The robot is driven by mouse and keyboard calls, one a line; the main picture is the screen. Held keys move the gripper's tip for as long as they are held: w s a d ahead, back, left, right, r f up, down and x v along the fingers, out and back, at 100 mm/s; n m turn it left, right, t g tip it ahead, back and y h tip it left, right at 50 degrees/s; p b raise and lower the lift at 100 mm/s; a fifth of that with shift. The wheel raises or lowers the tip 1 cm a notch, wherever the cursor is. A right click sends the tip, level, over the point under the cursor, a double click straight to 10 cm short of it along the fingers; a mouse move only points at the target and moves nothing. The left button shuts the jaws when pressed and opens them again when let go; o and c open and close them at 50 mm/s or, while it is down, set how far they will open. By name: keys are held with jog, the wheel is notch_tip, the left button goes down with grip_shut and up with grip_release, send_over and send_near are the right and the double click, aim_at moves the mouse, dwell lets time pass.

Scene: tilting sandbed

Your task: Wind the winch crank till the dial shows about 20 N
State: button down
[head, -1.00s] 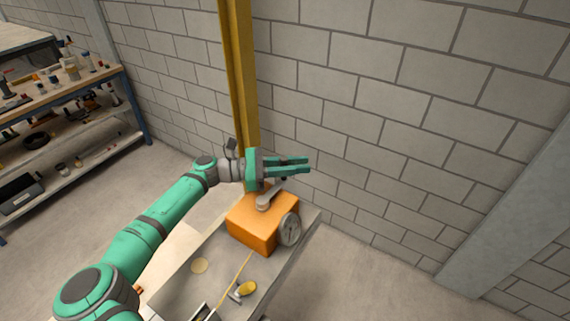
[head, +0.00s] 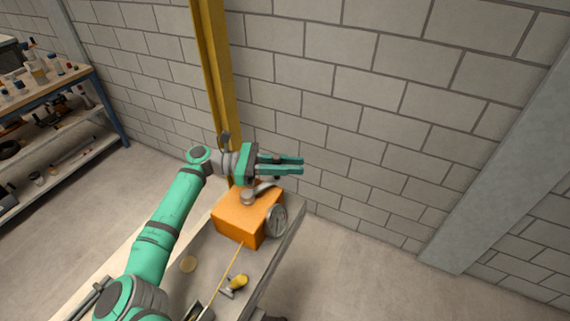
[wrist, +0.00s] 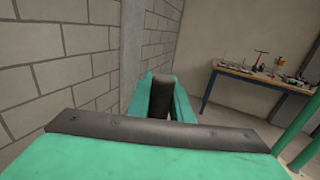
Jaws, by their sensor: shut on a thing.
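The orange winch box (head: 240,218) sits on a grey bench, with a grey crank (head: 249,196) on its top. The round dial (head: 277,220) faces right on the box's side; its reading is too small to tell. My gripper (head: 292,165) is level above the box, over the crank's outer end, and hides part of it. In the wrist view my gripper's fingers (wrist: 161,100) are shut on a dark upright grip (wrist: 160,92), which appears to be the crank's handle.
A yellow cord (head: 228,262) runs from the box along the grey bench (head: 205,245). A yellow post (head: 213,80) stands behind, before the block wall. A shelf (head: 60,150) stands left.

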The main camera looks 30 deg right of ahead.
jog(key=shift+w+a, duration=0.15)
jog(key=shift+a, duration=0.2)
jog(key=c, duration=1.6)
grip_release()
jog(key=shift+a, duration=0.1)
jog(key=v, duration=1)
jog(key=shift+w+a, duration=0.15)
jog(key=shift+w, duration=0.2)
jog(key=shift+s, duration=0.2)
jog(key=shift+a, duration=0.15)
